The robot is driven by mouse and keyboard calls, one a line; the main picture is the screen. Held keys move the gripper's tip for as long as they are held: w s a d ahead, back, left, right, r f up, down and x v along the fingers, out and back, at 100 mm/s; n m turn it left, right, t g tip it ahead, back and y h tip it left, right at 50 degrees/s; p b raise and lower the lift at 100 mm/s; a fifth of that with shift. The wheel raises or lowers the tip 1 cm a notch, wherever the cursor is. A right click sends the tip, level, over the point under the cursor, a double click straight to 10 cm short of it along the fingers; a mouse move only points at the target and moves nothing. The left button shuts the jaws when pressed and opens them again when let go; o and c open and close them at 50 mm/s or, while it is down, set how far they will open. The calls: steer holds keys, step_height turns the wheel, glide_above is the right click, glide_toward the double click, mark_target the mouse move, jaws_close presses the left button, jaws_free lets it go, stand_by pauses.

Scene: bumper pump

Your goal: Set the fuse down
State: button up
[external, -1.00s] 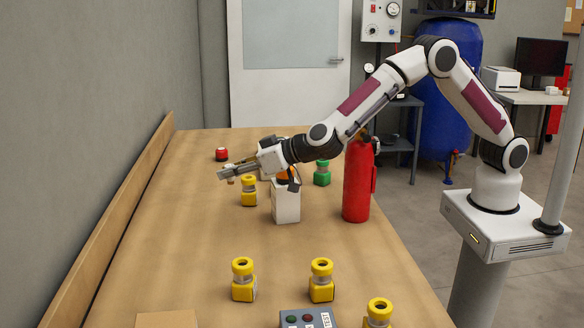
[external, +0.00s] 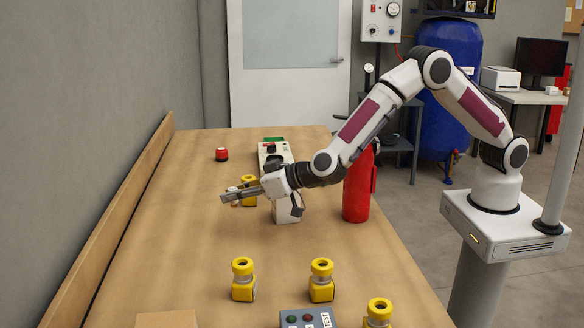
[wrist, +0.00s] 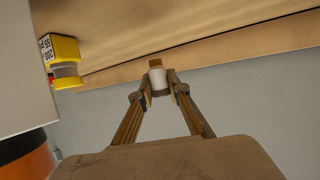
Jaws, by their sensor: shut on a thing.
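My gripper (external: 230,196) is over the left part of the bench, left of a white box. In the wrist view its two fingers (wrist: 158,82) are shut on the fuse (wrist: 158,78), a small white cylinder with a brown end. In the external view the fingers mostly hide the fuse. It appears to be above the bench top; any contact cannot be made out.
The white box (external: 287,211) stands beside my wrist, with a yellow-collared fitting (external: 249,184) just behind the gripper. A red extinguisher (external: 356,195) stands to the right. Several yellow fittings (external: 243,280) are in front.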

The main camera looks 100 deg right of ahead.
mark_target(234, 207)
steer(key=shift+f, duration=1.8)
steer(key=shift+f, duration=1.9)
steer(key=shift+f, duration=0.15)
steer(key=o, duration=0.9)
steer(key=shift+o, duration=0.2)
